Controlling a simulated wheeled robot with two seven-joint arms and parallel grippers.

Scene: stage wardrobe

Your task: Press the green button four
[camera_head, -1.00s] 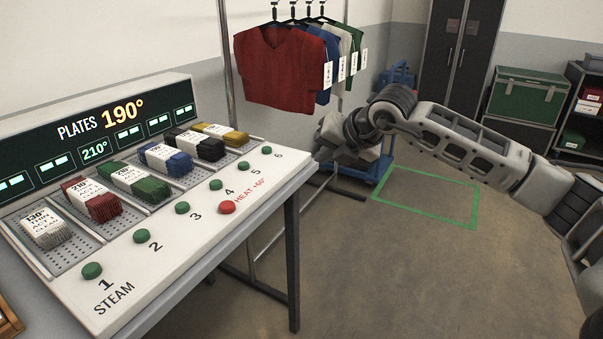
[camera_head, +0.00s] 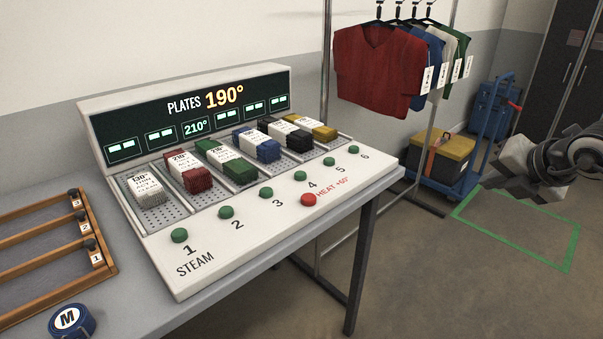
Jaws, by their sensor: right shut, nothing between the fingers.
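The green button four (camera_head: 301,176) is on the sloping white front of the steam console (camera_head: 160,270), between button three (camera_head: 266,191) and button five (camera_head: 329,161). The numeral 4 is printed beside it, and the red heat button (camera_head: 309,200) is just below it. Nothing touches button four. My right gripper (camera_head: 507,168) is at the right, beyond the console's right end and well apart from the buttons. It is shut and empty. My left gripper is out of view.
Folded cloth stacks sit on the console's plates behind the buttons; its display (camera_head: 190,117) reads 190°. A clothes rail with shirts (camera_head: 377,70) and a blue trolley (camera_head: 448,186) stand behind on the right. A wooden rack (camera_head: 110,264) and a round M tin (camera_head: 72,322) are at left.

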